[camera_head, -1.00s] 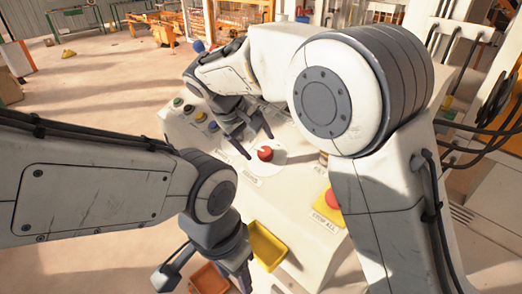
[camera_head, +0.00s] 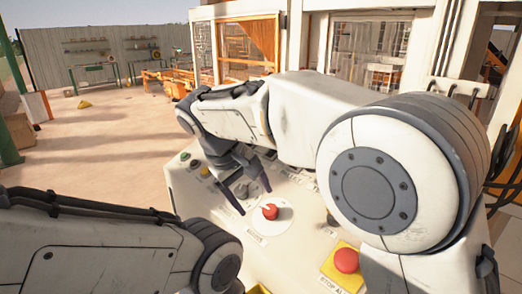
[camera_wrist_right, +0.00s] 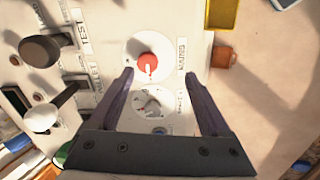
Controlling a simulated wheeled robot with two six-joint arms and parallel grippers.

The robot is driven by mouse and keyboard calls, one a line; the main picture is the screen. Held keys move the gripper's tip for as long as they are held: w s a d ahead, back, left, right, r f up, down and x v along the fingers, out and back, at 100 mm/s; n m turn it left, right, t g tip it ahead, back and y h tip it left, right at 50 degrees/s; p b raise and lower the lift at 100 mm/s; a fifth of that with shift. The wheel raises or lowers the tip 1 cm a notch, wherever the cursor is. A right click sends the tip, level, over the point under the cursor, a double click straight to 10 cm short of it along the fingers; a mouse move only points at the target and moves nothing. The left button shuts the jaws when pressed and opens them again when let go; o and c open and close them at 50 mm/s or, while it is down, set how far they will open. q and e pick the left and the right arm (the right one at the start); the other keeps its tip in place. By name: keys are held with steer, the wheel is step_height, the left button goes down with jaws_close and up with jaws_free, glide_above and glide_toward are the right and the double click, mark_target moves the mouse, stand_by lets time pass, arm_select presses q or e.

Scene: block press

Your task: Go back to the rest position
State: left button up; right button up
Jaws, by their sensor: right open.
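My right gripper (camera_head: 255,202) is open and empty above the white control panel (camera_head: 295,228). Its fingers point down close to a red knob (camera_head: 270,211) on a round white plate. In the right wrist view the knob (camera_wrist_right: 147,64) has a white mark and lies near and between the open fingertips (camera_wrist_right: 158,74), with a label reading MAINS beside it. I cannot tell whether the fingers touch the panel. My left arm comes in at the lower left; its gripper is below the picture's edge.
A red STOP ALL button (camera_head: 346,260) on a yellow base stands at the panel's front right. Coloured buttons (camera_head: 195,163) line its left side. Open floor lies left.

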steer(key=s+d+f+g+y, duration=0.1)
steer(key=s+f, duration=0.3)
steer(key=s, duration=0.4)
steer(key=s+d+f+g+y, duration=0.1)
steer(key=s+d+f+y, duration=0.1)
steer(key=s, duration=0.7)
steer(key=s+d+f+g+y, duration=0.1)
steer(key=s+d+f, duration=0.4)
steer(key=s, duration=0.3)
steer(key=shift+s+d+f+y, duration=0.15)
steer(key=shift+d+f+y, duration=0.05)
steer(key=shift+f+y, duration=0.2)
